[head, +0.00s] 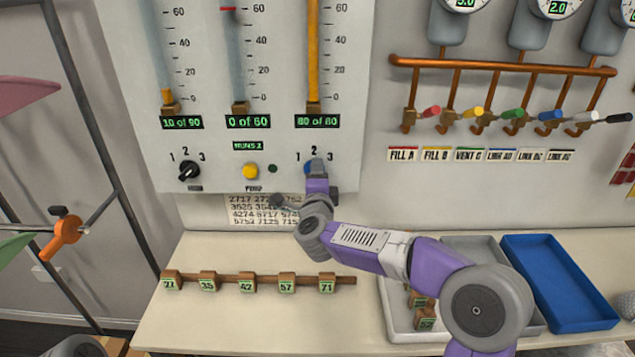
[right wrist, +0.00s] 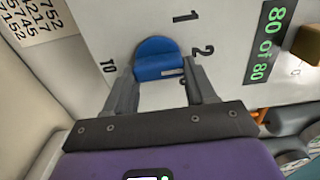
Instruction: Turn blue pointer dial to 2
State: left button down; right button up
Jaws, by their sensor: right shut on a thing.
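The blue pointer dial (head: 309,168) is on the white panel under the right-hand column, with 1, 2 and 3 printed around it. In the head view my right gripper (head: 316,172) covers most of it. In the right wrist view the blue dial (right wrist: 158,58) sits between the two fingers of my right gripper (right wrist: 160,85), which is shut on it. A pale mark on the dial's bar lies on its right side there. The 1 and 2 are readable; the 3 is mostly hidden by a finger. I cannot tell exactly which number the pointer meets. My left gripper is not in view.
A black pointer dial (head: 188,171) and a yellow button (head: 250,171) are left of the blue dial. The display above it (head: 317,121) reads 80 of 80. Below are a number sheet (head: 262,208), a wooden block rail (head: 248,278), a grey tray (head: 397,318) and a blue tray (head: 560,285).

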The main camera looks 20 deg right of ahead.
jog(key=shift+r, duration=0.15)
jog(key=o, duration=0.9)
jog(key=shift+c, duration=0.2)
jog(key=shift+o, duration=0.9)
jog(key=shift+w, duration=0.1)
jog(key=v, duration=0.7)
jog(key=shift+s, duration=0.35)
jog(key=shift+a, duration=0.1)
